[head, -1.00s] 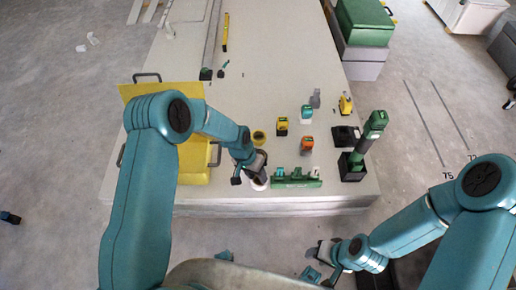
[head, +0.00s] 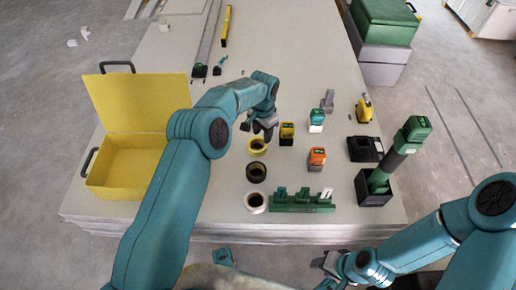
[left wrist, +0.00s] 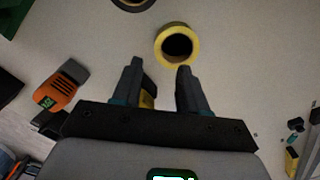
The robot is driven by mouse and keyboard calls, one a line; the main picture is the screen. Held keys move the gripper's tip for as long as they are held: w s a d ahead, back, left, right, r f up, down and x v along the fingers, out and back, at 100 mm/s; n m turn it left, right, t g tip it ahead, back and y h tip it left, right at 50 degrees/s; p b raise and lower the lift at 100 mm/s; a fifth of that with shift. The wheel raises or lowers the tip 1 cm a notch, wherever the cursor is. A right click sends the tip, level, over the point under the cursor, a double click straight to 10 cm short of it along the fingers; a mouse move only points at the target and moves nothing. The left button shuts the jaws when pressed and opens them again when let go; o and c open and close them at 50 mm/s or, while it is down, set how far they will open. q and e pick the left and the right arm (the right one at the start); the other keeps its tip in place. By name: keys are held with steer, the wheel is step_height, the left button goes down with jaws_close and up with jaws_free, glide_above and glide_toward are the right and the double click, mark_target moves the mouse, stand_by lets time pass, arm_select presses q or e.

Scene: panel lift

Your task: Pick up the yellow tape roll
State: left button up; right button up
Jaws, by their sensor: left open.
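The yellow tape roll (head: 257,152) lies flat on the table, above a dark roll in the head view. My left gripper (head: 262,132) hangs over the table just beyond the roll, its fingers pointing down. In the left wrist view, the yellow tape roll (left wrist: 194,42) lies ahead of the fingertips, nearer the right one. The left gripper (left wrist: 158,66) is open with nothing between its fingers, apart from the roll. My right gripper (head: 327,268) is low at the bottom of the head view, away from the rolls; its jaws are too unclear to read.
A dark roll (head: 256,180) and a white roll (head: 255,210) line up nearer the front edge. A green rack (head: 300,207) stands beside them. A yellow-black tool (head: 287,132) and an orange tool (head: 317,157) stand to the right. An open yellow case (head: 115,185) is at left.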

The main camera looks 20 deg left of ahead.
arm_select(q)
glide_above(263, 149)
steer(key=f, duration=0.2)
steer(key=f+b, duration=0.1)
steer(key=f, duration=0.1)
steer(key=shift+s+a+f, duration=0.1)
steer(key=shift+s+f, duration=0.1)
steer(key=shift+f, duration=0.05)
step_height(263, 149, down, 5)
steer(key=shift+w+f+b, duration=0.1)
steer(key=shift+b, duration=1.05)
jaws_close()
